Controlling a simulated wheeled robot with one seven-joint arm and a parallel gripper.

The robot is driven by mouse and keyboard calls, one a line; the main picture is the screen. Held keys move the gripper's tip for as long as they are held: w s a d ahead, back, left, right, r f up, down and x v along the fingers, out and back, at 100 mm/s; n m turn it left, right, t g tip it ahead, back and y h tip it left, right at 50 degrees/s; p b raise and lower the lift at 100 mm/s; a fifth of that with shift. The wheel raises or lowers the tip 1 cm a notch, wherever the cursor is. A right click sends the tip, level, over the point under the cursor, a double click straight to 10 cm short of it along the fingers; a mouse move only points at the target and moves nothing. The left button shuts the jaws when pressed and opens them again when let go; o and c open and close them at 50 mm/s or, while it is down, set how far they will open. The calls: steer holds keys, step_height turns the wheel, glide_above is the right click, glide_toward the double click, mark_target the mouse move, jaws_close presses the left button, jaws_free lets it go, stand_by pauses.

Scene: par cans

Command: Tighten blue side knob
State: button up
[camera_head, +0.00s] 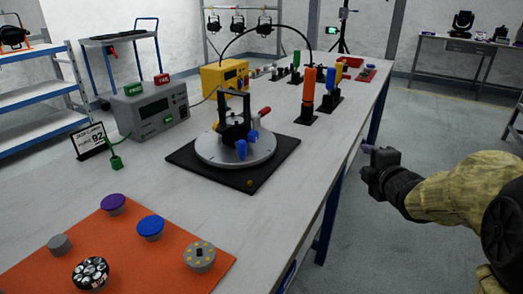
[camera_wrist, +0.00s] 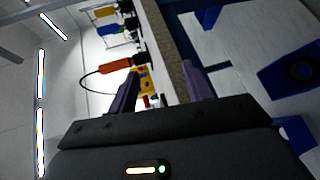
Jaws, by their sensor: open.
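A black fixture (camera_head: 236,125) stands on a round grey turntable (camera_head: 212,152), which sits on a black square base on the table. Blue knobs show low on the fixture's front and right side; one blue knob (camera_head: 241,149) hangs at the front and another blue knob (camera_head: 253,136) is at the right. A red-handled lever is at its right. My gripper (camera_head: 366,150) is beyond the table's right edge, well apart from the fixture. In the wrist view my gripper (camera_wrist: 160,90) has its two fingers spread with nothing between them. The blue knobs are not clear in the wrist view.
An orange mat (camera_head: 185,236) with several round parts lies at the table's near end. A grey meter box (camera_head: 150,108) and yellow box (camera_head: 225,76) stand left and behind. Orange (camera_head: 307,90) and blue-handled tools stand in holders at the right edge. Bare table lies in front of the base.

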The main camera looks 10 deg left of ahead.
mark_target(256, 136)
steer(key=s+a+r+n+g+y+b, duration=0.1)
steer(key=a+n+g+y+b, duration=0.1)
steer(key=n, duration=0.7)
steer(key=s+a+r+n+g+y+b, duration=0.1)
steer(key=s+a+n+g+y+b, duration=0.1)
steer(key=n+y, duration=0.4)
steer(key=s+a+r+n+g+y+b, duration=0.2)
steer(key=a+n+g+y, duration=0.2)
steer(key=n, duration=0.9)
steer(key=shift+s+a+y, duration=0.1)
steer(key=shift+a+y, duration=0.3)
steer(key=shift+a, duration=0.6)
steer(key=shift+s+n+g, duration=0.3)
steer(key=shift+n+g, duration=0.1)
steer(key=shift+n, duration=0.2)
steer(key=shift+a, duration=0.1)
steer(key=b+x, duration=0.4)
steer(key=x, duration=1.2)
steer(key=shift+w+a+r, duration=0.1)
steer(key=shift+a, duration=0.05)
steer(key=shift+w+a+r, duration=0.1)
steer(key=shift+w+a, duration=0.1)
steer(key=shift+a, duration=0.3)
